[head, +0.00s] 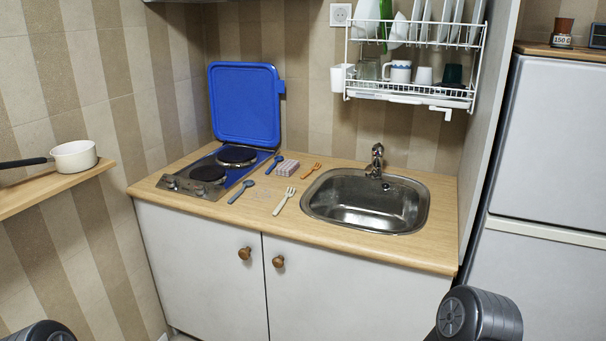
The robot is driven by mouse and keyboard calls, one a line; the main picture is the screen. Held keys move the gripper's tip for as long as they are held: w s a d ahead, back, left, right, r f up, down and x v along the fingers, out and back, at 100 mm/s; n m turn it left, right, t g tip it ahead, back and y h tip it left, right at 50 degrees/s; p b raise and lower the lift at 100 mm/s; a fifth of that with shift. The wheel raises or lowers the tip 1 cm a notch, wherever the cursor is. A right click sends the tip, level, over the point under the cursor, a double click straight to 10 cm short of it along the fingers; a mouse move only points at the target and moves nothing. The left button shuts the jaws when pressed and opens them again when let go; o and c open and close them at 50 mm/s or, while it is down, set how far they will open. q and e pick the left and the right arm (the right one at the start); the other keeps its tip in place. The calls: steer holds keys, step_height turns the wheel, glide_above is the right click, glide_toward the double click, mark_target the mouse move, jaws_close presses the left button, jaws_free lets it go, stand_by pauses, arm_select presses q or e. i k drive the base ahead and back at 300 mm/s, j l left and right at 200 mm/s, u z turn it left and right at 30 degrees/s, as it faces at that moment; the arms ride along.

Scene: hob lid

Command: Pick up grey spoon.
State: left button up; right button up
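A grey-blue spoon (241,191) lies on the wooden worktop, just right of the hob's front right edge. A second, bluer spoon (274,163) lies further back, beside a small pink and white packet (287,167). Both are small in the head view, so their exact shades are hard to tell. Only dark parts of my two arms show, at the bottom left and bottom right edges. Neither gripper is in view, and both spoons lie free on the worktop.
A white fork (284,201) and an orange-brown fork (312,170) lie between the hob (209,173) and sink (368,202). The blue hob lid (245,104) stands open. A dish rack (412,90) hangs above the sink. A pot (74,157) stands on the left shelf.

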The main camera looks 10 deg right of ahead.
mark_target(247, 183)
steer(key=i+j+z, duration=0.8)
steer(key=j+z, duration=0.25)
steer(key=j, duration=0.1)
